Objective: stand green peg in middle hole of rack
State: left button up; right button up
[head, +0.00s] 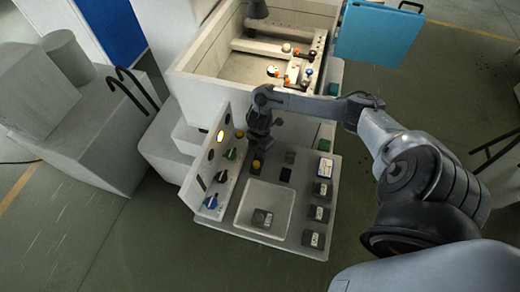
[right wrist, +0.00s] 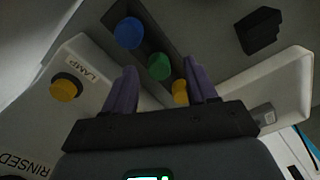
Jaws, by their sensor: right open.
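In the right wrist view, a dark rack (right wrist: 147,49) shows a row of three coloured peg tops. The blue peg (right wrist: 130,32) is at the far end, the green peg (right wrist: 159,66) is in the middle position and the orange-yellow peg (right wrist: 180,92) is nearest. The green peg looks upright in the rack; its lower part is hidden. My right gripper (right wrist: 161,72) is open, with its purple fingers apart on either side of the green peg. I see no clear contact. In the head view my right gripper (head: 258,145) hides most of the rack; a yellow peg top (head: 256,164) shows below it. My left gripper is not in view.
A light side panel (head: 207,165) with knobs and lamps stands close left of the gripper. A square tray (head: 240,206) holding a dark block (head: 262,218) lies in front. Several dark labelled blocks line the right side. A walled machine basin (head: 190,85) stands behind.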

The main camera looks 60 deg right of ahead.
notch_tip(320, 180, up, 11)
jog(key=p, duration=0.3)
jog(key=shift+f, duration=0.15)
jog(key=shift+f, duration=0.1)
